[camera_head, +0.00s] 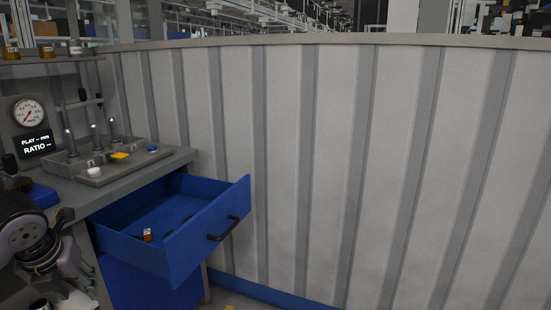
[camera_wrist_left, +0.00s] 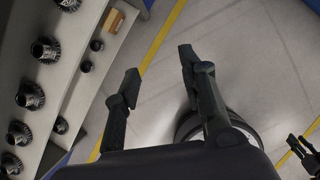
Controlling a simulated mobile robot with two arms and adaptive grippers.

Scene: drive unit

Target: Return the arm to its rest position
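My left arm comes in at the lower left of the head view, in front of the workbench and beside the open blue drawer. Its gripper (camera_head: 62,226) is small and dark there. In the left wrist view, the left gripper (camera_wrist_left: 160,63) has its two fingers apart with nothing between them, above the grey floor. At the right edge of the left wrist view is another dark gripper (camera_wrist_left: 305,142), which looks like my right one. It is partly cut off, and its fingers look apart.
The blue drawer (camera_head: 190,236) stands pulled out, with a small orange-and-white item (camera_head: 147,234) inside. The workbench (camera_head: 125,184) carries a grey fixture with pegs and buttons. A ribbed grey wall (camera_head: 340,170) closes off the back. Several dark gears (camera_wrist_left: 30,95) line the left of the left wrist view.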

